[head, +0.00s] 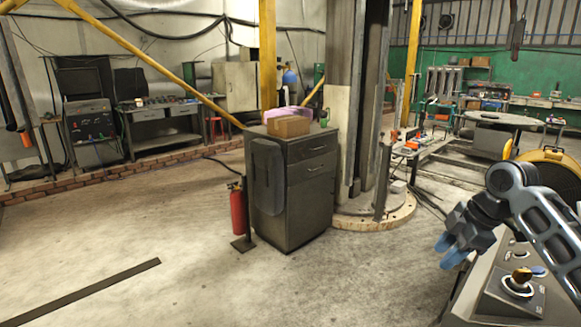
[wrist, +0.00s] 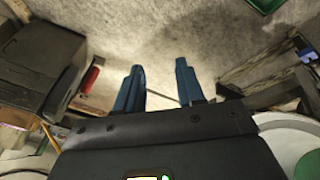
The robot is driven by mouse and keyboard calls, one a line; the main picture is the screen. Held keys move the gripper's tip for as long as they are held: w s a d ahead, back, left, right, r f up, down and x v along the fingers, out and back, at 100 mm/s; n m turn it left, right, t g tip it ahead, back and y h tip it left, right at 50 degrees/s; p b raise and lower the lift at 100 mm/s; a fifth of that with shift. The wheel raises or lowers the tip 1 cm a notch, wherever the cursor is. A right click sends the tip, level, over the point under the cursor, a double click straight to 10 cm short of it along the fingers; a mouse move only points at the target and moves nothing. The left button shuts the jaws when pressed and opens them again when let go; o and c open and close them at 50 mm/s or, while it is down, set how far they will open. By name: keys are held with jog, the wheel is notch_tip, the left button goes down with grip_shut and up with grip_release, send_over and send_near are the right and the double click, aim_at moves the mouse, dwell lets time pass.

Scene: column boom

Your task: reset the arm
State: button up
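My gripper (head: 452,250) is at the right of the head view, on my bent grey arm, with its blue fingertips in the air beside the control console. In the wrist view my gripper (wrist: 160,82) shows two blue fingers standing apart with a clear gap between them. Only floor shows in the gap, so it is open and empty.
A control console (head: 510,295) with a joystick lies just below my arm. A dark cabinet (head: 305,190) with a cardboard box (head: 289,126) on top stands mid-view, a red fire extinguisher (head: 238,212) beside it. A column (head: 345,110) rises behind. Floor at left is mostly clear.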

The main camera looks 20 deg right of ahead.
jog(key=w+a+f+m+t+y, duration=0.1)
jog(key=w+a+f+m+t, duration=0.15)
jog(key=a, duration=0.75)
jog(key=w+a+f+m+t+y, duration=0.1)
jog(key=w+a+f+t, duration=0.2)
jog(key=a, duration=0.8)
jog(key=s+a+f+m+t, duration=0.4)
jog(key=s+a, duration=0.3)
jog(key=a, duration=0.5)
jog(key=s+a+f+m+h, duration=0.2)
jog(key=s+m+h, duration=0.3)
jog(key=s, duration=1.7)
jog(key=s+d+r, duration=0.2)
jog(key=s+r, duration=0.3)
jog(key=s, duration=0.2)
jog(key=s+d+r+t+y, duration=0.1)
jog(key=s+d+r, duration=0.1)
jog(key=s+r, duration=0.3)
jog(key=s, duration=0.3)
jog(key=shift+d, duration=0.3)
jog(key=shift+s+n+t, duration=0.1)
jog(key=shift+n+t, duration=0.15)
